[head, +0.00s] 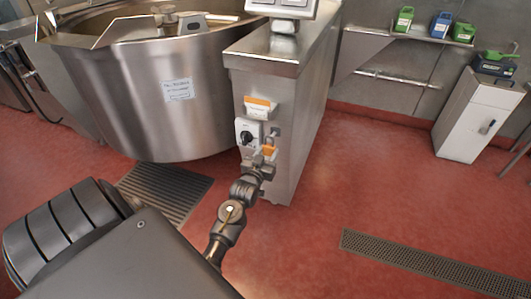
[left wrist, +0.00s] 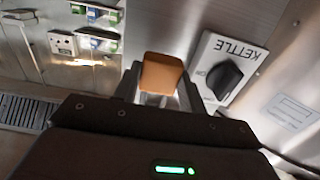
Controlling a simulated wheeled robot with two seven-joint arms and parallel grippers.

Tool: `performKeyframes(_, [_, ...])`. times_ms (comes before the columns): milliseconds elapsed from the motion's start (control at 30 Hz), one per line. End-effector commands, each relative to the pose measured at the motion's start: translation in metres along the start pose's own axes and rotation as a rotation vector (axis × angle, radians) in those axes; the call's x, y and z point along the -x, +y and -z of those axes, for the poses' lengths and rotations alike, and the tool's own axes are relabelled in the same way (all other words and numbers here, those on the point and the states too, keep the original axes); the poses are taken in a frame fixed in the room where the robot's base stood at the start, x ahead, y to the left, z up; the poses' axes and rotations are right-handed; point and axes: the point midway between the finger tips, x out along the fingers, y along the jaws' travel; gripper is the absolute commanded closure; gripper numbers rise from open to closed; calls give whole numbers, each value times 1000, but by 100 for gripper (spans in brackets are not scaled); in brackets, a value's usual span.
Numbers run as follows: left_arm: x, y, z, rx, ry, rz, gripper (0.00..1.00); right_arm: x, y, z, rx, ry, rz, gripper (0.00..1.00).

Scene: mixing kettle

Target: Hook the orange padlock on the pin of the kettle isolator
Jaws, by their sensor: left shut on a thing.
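The orange padlock (head: 269,151) is at the front of the steel kettle column. In the left wrist view its orange body (left wrist: 161,74) sits between the two fingers. My left gripper (head: 264,158) is shut on it. The kettle isolator (head: 243,128) is a pale plate with a black knob, just left of the padlock in the head view. In the left wrist view the isolator (left wrist: 222,78), marked KETTLE, is right of the padlock. A small grey metal part shows just above the padlock in the head view. I cannot tell shackle from pin, or whether they touch.
An orange-and-white label (head: 258,106) is above the isolator. The big steel kettle (head: 150,95) stands left of the column (head: 285,110). A white cabinet (head: 478,118) and a shelf (head: 405,33) with green and blue items are at right. The red floor between is clear.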

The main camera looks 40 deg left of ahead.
Motion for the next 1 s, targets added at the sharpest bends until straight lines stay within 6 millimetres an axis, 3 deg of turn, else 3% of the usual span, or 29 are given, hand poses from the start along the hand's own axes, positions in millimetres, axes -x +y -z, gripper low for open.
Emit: performKeyframes(1000, [-5, 0, 1, 0, 1, 0, 82, 8, 2, 2, 0, 1, 0, 26])
